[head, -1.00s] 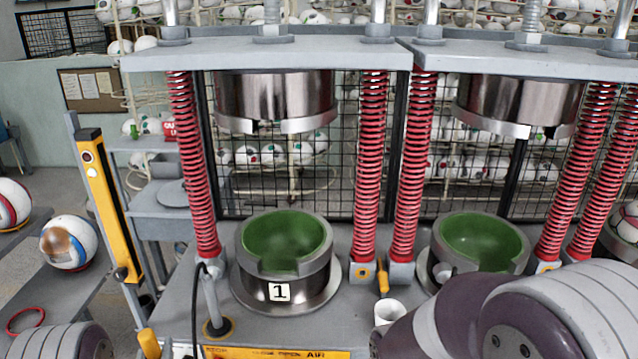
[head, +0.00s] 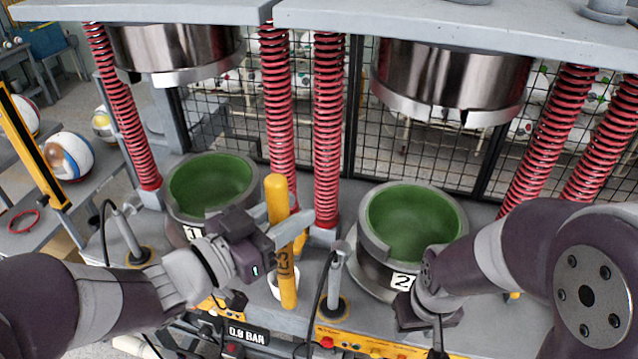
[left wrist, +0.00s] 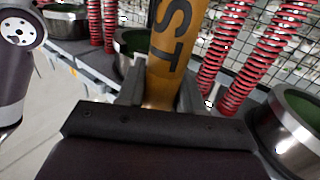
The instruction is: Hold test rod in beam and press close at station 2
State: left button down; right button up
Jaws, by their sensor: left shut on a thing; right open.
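The yellow test rod (head: 281,240), with dark lettering, stands nearly upright in front of the gap between the two stations. My left gripper (head: 285,222) is shut around its middle. In the left wrist view the rod (left wrist: 168,45) rises between the fingers. Station 2 (head: 400,280) has a green-lined lower cup (head: 412,222), empty, under a raised metal upper die (head: 450,85). My right gripper (head: 437,338) is open, pointing down in front of station 2's cup, its fingertips partly cut off by the lower frame edge. The panel below station 2 has a red button (head: 326,342).
Station 1 (head: 180,228) stands left, its green cup also empty. Red spring columns (head: 329,130) flank both presses. A rod on a round base (head: 335,300) and a white cup (head: 280,285) stand near the test rod. A yellow post (head: 35,150) and balls (head: 68,157) are far left.

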pick_arm(q)
jog(key=w+d, duration=0.4)
jog(key=w, duration=0.4)
jog(key=shift+w+r+g, duration=0.15)
jog(key=shift+r+g, duration=0.15)
jog(key=shift+r, duration=0.05)
pick_arm(e)
jog(key=shift+d+f, duration=0.1)
jog(key=shift+d, duration=0.15)
pick_arm(q)
jog(key=shift+a, duration=0.1)
pick_arm(e)
jog(key=shift+c, duration=0.3)
dwell(1.1)
